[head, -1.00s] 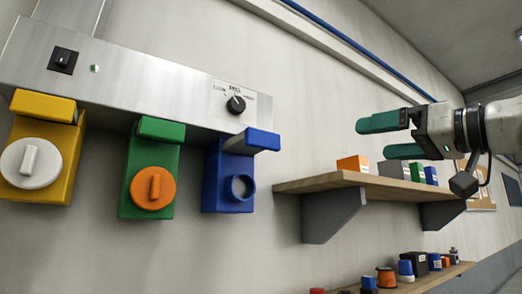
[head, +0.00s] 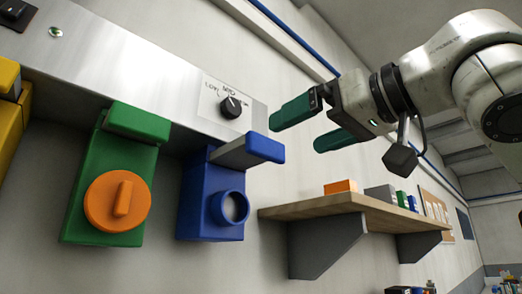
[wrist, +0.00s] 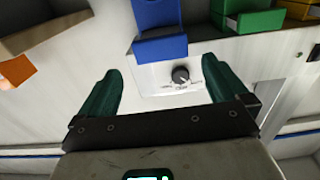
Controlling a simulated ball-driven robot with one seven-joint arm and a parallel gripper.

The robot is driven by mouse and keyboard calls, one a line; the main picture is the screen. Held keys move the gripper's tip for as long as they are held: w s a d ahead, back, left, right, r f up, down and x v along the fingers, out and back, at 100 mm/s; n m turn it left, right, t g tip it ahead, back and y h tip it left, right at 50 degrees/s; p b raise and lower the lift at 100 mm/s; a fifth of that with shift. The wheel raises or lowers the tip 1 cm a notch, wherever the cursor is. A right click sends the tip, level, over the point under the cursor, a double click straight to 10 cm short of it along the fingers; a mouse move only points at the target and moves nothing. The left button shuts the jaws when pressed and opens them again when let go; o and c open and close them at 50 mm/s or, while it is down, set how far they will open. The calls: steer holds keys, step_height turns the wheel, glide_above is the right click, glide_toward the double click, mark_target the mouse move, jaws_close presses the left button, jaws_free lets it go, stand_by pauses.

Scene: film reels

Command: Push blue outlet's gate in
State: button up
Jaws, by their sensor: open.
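The blue outlet (head: 196,200) is mounted on the wall below the metal panel in the head view, with an open round port on its front. Its gate (head: 258,150), a blue-ended slide with a grey shank, sticks out from the top of the outlet. In the wrist view the outlet (wrist: 160,15) and its gate (wrist: 160,48) show at the top centre, beyond my fingertips. My gripper (head: 305,125) has two green fingers, spread open and empty. It is to the right of the gate and apart from it. It also shows in the wrist view (wrist: 163,82).
A green outlet (head: 85,195) with an orange cap (head: 117,201) stands left of the blue one. A dial (head: 231,106) sits on the metal panel (head: 130,60) above. A wooden shelf (head: 340,204) with small boxes juts out at the lower right.

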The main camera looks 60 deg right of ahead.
mark_target(270, 148)
steer(key=p+x, duration=0.1)
steer(key=x, duration=0.8)
steer(key=shift+w+f, duration=0.1)
steer(key=shift+w, duration=0.05)
